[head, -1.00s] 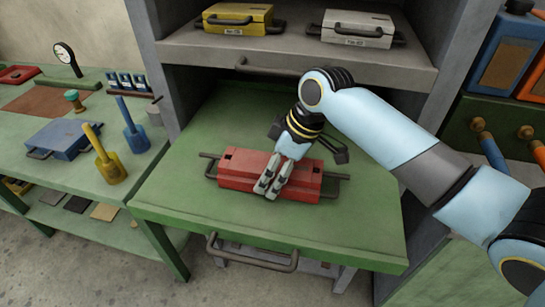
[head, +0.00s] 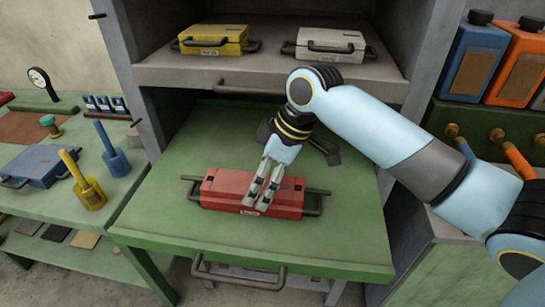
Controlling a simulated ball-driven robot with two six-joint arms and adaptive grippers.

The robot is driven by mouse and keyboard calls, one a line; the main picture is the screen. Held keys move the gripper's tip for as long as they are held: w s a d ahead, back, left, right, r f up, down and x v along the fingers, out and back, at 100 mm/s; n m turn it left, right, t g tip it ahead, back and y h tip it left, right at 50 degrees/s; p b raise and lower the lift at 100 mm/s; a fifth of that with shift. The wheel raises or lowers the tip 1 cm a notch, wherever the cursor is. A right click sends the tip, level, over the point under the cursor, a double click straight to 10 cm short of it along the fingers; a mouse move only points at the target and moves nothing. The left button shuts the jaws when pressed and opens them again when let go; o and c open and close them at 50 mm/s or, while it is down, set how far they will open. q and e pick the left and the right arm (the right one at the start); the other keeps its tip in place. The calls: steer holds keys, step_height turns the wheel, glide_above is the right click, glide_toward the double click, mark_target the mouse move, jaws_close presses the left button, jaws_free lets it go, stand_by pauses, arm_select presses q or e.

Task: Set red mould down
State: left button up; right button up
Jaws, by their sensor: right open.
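The red mould (head: 225,186) is a flat, closed box with dark bar handles at its left and right ends. It lies level on the green pull-out shelf (head: 200,234), roughly in the middle. My right gripper (head: 257,201) comes down from above and behind. Its two pale fingers lie across the right half of the mould, with the tips near its front edge, and cover part of its top and front. The fingers are apart. Whether they touch the mould cannot be told. My left gripper is not in view.
A yellow mould (head: 213,38) and a white mould (head: 330,44) stand on the grey shelf (head: 270,77) above. A green bench at the left holds a blue mould (head: 45,165) and mallets.

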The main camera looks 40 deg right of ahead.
steer(key=v, duration=0.8)
